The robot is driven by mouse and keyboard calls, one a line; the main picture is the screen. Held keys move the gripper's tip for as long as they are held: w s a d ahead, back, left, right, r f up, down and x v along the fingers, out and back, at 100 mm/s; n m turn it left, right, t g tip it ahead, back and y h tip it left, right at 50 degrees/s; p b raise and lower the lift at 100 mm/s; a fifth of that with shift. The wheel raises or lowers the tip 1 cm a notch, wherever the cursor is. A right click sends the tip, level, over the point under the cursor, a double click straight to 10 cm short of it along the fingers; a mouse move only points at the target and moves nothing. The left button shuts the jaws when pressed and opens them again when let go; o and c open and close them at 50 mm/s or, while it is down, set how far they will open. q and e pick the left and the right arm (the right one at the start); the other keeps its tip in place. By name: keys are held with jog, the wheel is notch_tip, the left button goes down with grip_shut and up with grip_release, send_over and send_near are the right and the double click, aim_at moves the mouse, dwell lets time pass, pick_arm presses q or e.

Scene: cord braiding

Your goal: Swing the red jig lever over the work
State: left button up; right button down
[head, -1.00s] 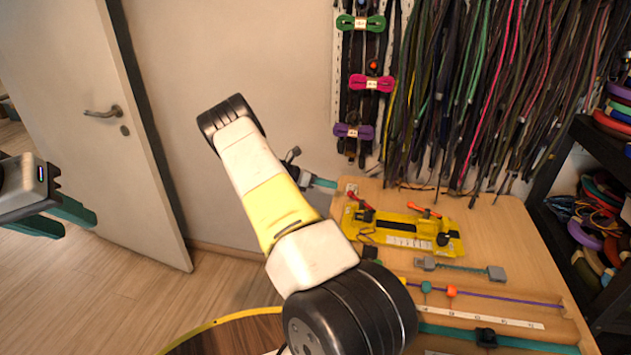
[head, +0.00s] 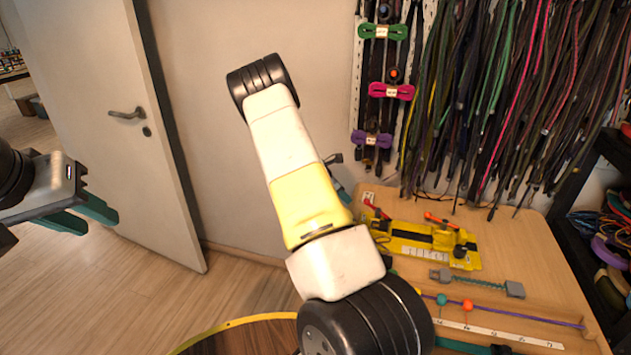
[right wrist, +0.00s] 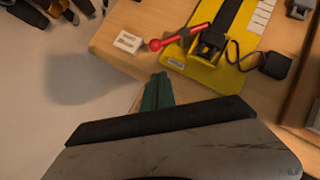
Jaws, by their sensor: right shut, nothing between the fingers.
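The yellow jig (head: 408,249) lies at the back of the wooden bench. A red lever (head: 370,208) stands at its left end, and an orange-red lever (head: 440,220) lies nearer its right end. In the right wrist view the red lever (right wrist: 182,37) with its round knob slants across the jig's end (right wrist: 212,50). My right gripper (right wrist: 158,88) is shut and empty, short of the knob and apart from it. In the head view my right arm mostly hides that gripper. My left gripper (head: 82,215) is open and empty, far left of the bench.
A small white box (right wrist: 128,42) lies beside the red lever. A black block (right wrist: 275,65) on a cable is by the jig. A braided cord with grey clamps (head: 477,282) and a ruler (head: 500,334) lie in front. Cords (head: 490,100) hang behind. A door (head: 100,90) is left.

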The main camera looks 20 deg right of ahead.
jog(key=d, duration=0.1)
jog(key=d+f, duration=0.2)
jog(key=d, duration=0.1)
jog(key=shift+d+f, duration=0.15)
jog(key=shift+d, duration=0.45)
jog(key=shift+w+d+m+g, duration=0.2)
jog(key=shift+d+m+g, duration=0.1)
jog(key=shift+m, duration=0.2)
jog(key=shift+w+d+m+g, duration=0.35)
jog(key=shift+d+m+g, duration=0.25)
jog(key=shift+m, duration=0.3)
jog(key=d+m+g, duration=0.1)
jog(key=d+m+g+y, duration=0.1)
jog(key=m, duration=0.1)
jog(key=shift+w+d, duration=0.1)
jog(key=shift+w, duration=0.25)
jog(key=shift+d, duration=1.35)
jog(key=shift+s+d, duration=0.1)
jog(key=shift+d, duration=0.05)
